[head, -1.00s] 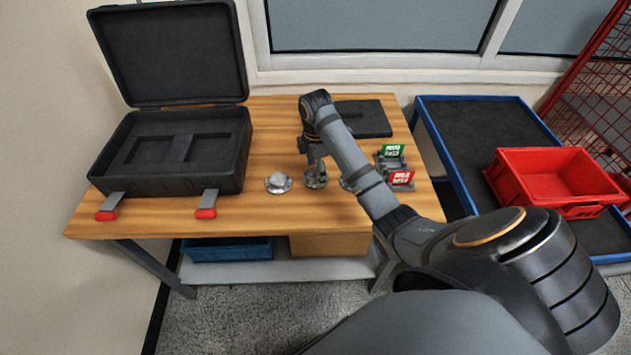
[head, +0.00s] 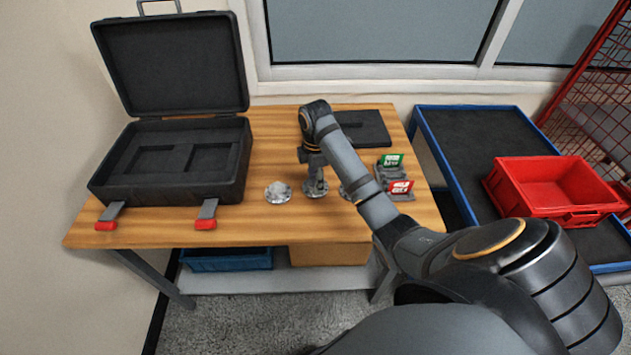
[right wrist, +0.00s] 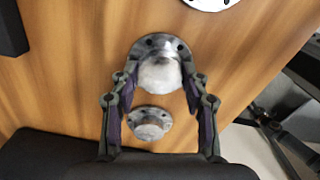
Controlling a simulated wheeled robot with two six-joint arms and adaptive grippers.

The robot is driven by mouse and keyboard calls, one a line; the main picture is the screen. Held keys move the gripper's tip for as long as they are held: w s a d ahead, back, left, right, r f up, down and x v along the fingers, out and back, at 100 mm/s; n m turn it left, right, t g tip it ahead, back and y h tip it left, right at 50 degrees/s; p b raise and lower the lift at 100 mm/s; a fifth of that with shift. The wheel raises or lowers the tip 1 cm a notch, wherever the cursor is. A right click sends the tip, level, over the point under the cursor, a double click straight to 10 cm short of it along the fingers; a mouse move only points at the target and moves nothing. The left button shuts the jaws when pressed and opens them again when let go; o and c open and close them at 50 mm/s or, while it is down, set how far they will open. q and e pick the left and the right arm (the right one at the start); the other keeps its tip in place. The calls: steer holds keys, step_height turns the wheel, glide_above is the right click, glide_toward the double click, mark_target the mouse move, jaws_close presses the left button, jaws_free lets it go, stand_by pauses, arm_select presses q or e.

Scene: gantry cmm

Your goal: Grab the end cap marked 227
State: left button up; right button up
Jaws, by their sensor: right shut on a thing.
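Three round metal end caps with flanges stand in a row on the wooden table. The left cap (head: 278,191) is clear of the gripper. My right gripper (head: 317,183) points down at the middle cap (head: 310,193). The right cap (head: 346,193) is partly hidden by my arm. In the right wrist view my right gripper (right wrist: 160,80) has its fingers on both sides of the raised hub of one cap (right wrist: 160,72), shut on it. The other caps show nearer (right wrist: 150,122) and at the top edge (right wrist: 208,3). No number is readable. My left gripper is not in view.
An open black case (head: 178,190) stands at the table's left. A dark flat pad (head: 363,128) lies at the back. Green (head: 391,160) and red (head: 401,187) signs stand right of the caps. A red bin (head: 550,188) sits on the blue-edged cart (head: 470,135).

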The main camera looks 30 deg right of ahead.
mark_target(323, 195)
step_height(323, 195, up, 3)
steer(key=shift+w+r+p, duration=0.1)
steer(key=shift+p, duration=0.95)
steer(key=s+r+p, duration=0.8)
steer(key=s+r, duration=0.1)
steer(key=s, duration=0.5)
steer(key=shift+a+r, duration=0.3)
steer(key=shift+a, duration=0.05)
steer(key=shift+s, duration=0.1)
